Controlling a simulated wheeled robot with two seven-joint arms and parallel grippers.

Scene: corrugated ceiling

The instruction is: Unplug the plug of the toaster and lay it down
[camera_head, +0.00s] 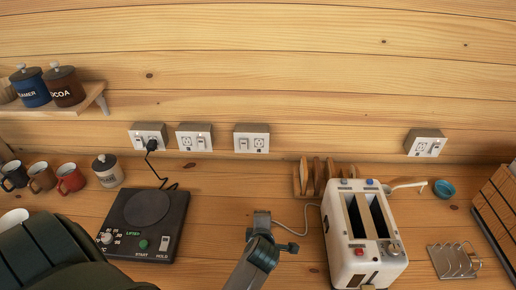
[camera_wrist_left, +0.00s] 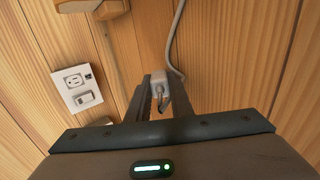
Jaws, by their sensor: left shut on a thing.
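The white toaster (camera_head: 365,250) stands on the counter at the right of the head view. Its pale cord (camera_head: 312,206) runs left to my left gripper (camera_head: 262,216), which also shows in the wrist view (camera_wrist_left: 160,92). That gripper is shut on the pale plug (camera_wrist_left: 158,80), with the cord (camera_wrist_left: 174,45) leading up from it. The plug is away from the wall, clear of the sockets; the fingers partly hide it. The wall outlet (camera_head: 251,138) nearest above the gripper has no plug in it. My right gripper is out of view.
Other outlets (camera_head: 194,137) (camera_head: 425,143) are empty. Mugs (camera_head: 70,179), a wooden rack (camera_head: 317,178), a metal rack (camera_head: 453,262) and a blue bowl (camera_head: 444,189) stand around.

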